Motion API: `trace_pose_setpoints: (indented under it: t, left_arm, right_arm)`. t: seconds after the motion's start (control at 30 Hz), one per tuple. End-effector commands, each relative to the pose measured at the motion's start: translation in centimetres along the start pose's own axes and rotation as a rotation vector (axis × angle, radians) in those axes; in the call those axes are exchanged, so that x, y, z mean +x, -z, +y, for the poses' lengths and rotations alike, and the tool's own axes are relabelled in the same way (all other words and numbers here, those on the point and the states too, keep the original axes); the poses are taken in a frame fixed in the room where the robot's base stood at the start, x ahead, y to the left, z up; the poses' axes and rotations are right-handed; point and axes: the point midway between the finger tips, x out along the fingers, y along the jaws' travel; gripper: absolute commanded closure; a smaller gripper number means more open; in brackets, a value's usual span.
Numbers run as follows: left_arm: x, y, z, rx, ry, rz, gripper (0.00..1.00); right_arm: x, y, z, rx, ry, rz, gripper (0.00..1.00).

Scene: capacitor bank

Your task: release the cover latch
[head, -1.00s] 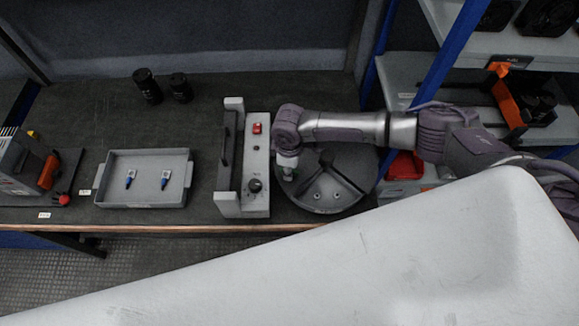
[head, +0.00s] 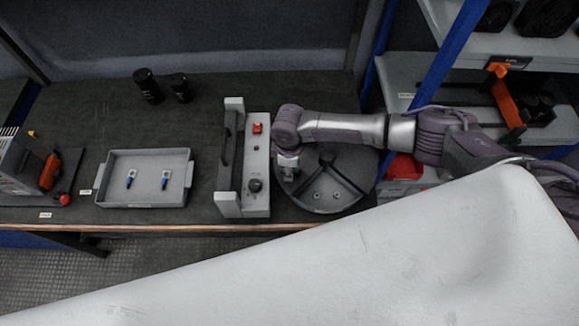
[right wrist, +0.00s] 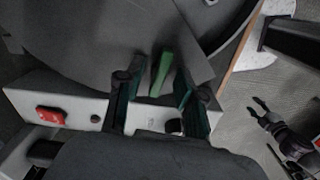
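A round grey drum with a cover (head: 345,165) stands on the bench, with dark ribs across its top. My right gripper (head: 287,174) is over its left edge in the head view. In the right wrist view a narrow green lever (right wrist: 161,74), possibly the cover latch, sticks up against the grey cover (right wrist: 95,45). My right gripper's two fingers (right wrist: 155,95) are apart on either side of it, with gaps showing. In the head view the lever is hidden under my right wrist. My left gripper (right wrist: 257,109) shows at the right of the wrist view, fingers apart and empty.
A grey fixture with a red button (head: 257,128), a black knob and a handle stands just left of the drum. A grey tray (head: 145,200) holds two blue-tipped parts. Two black cylinders (head: 148,86) stand at the back. A blue shelf post (head: 450,60) rises at right.

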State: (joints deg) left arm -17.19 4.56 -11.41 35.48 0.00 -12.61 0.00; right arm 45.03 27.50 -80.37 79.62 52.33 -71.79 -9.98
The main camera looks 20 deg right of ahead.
Motion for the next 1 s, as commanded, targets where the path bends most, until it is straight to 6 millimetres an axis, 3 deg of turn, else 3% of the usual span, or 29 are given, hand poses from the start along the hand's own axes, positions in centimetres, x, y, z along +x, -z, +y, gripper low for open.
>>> trace_pose_setpoints:
  t: [0.23,0.37,0.8,1.0]
  left_arm:
    - [0.0,-0.2,-0.2,0.002,0.002,-0.002,0.51]
    - [0.0,-0.2,-0.1,0.002,0.001,-0.001,0.51]
    - [0.0,0.0,0.0,0.001,0.0,0.001,0.51]
    - [0.0,0.1,0.0,0.001,0.0,0.001,0.51]
  right_arm:
    - [-0.1,0.0,0.0,0.001,0.0,0.001,0.62]
    - [-1.2,0.1,0.1,0.001,0.0,0.003,0.62]
    - [-9.9,0.0,0.1,0.0,-0.002,0.002,0.62]
    - [-11.8,0.0,0.0,0.0,0.0,0.002,0.62]
